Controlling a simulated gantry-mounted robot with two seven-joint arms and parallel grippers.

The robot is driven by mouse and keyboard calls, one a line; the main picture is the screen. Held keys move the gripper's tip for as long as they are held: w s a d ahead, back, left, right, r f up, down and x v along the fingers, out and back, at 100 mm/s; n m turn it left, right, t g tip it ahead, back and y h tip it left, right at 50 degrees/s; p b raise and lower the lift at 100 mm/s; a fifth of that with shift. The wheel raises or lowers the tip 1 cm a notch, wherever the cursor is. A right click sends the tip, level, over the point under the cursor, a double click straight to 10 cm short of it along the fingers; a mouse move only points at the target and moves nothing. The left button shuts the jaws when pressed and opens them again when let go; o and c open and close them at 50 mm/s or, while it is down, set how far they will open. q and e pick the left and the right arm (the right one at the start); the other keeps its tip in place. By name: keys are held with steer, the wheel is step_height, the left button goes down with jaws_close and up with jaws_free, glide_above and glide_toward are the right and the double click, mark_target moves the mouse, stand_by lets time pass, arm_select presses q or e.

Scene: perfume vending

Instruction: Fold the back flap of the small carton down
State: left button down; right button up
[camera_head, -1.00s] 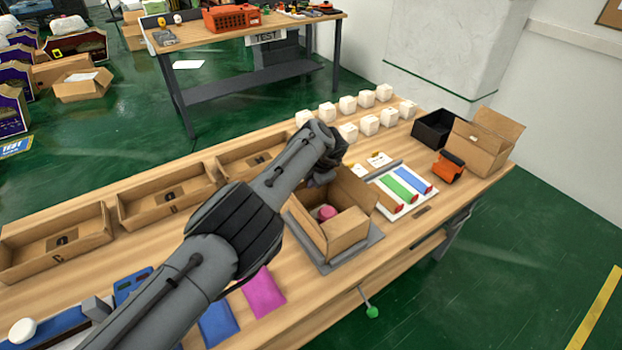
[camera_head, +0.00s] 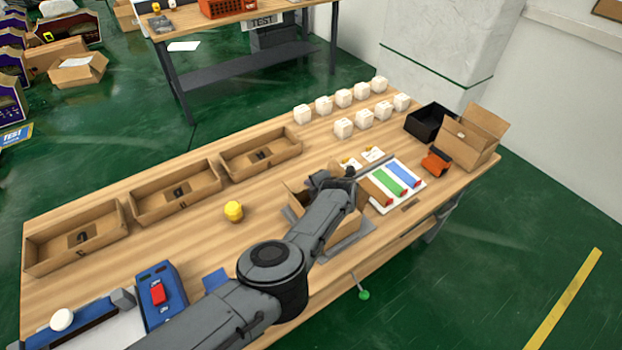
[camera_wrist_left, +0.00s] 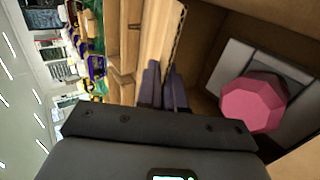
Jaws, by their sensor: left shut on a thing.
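The small carton (camera_head: 348,222) stands on a grey fixture (camera_head: 352,243) near the table's front edge, largely hidden by my left arm in the head view. My left gripper (camera_head: 330,181) is at the carton's back side. In the left wrist view, its dark fingers (camera_wrist_left: 164,88) are shut on a cardboard flap (camera_wrist_left: 162,40), which appears to be the back flap. Inside the carton is a pink faceted cap (camera_wrist_left: 252,103) with a pale grey insert around it. The flap's full angle is hidden. My right gripper is not in view.
A card with coloured strips (camera_head: 402,182) lies right of the carton. White boxes (camera_head: 344,127), a black bin (camera_head: 427,122) and another open carton (camera_head: 470,138) stand farther back. Cardboard trays (camera_head: 175,192) line the left back edge. A yellow object (camera_head: 233,210) stands on clear tabletop.

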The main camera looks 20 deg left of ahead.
arm_select(q)
steer(key=shift+d+f+y, duration=0.1)
steer(key=shift+f+y, duration=0.1)
steer(key=shift+y, duration=0.2)
stand_by(0.3)
steer(key=c, duration=1.3)
jaws_free()
steer(key=shift+c, duration=0.2)
steer(key=shift+r, duration=0.1)
steer(key=shift+s+d+r+p, duration=0.15)
steer(key=shift+r+p, duration=0.15)
steer(key=shift+p, duration=0.4)
steer(key=shift+t, duration=0.3)
steer(key=p+v, duration=0.8)
steer(key=p, duration=0.1)
steer(key=shift+s+d+r+p, duration=0.15)
steer(key=shift+d+p, duration=0.15)
steer(key=shift+p, duration=0.1)
steer(key=shift+s+d+r+p, duration=0.25)
steer(key=shift+s+d+p, duration=0.1)
steer(key=shift+d+p, duration=0.2)
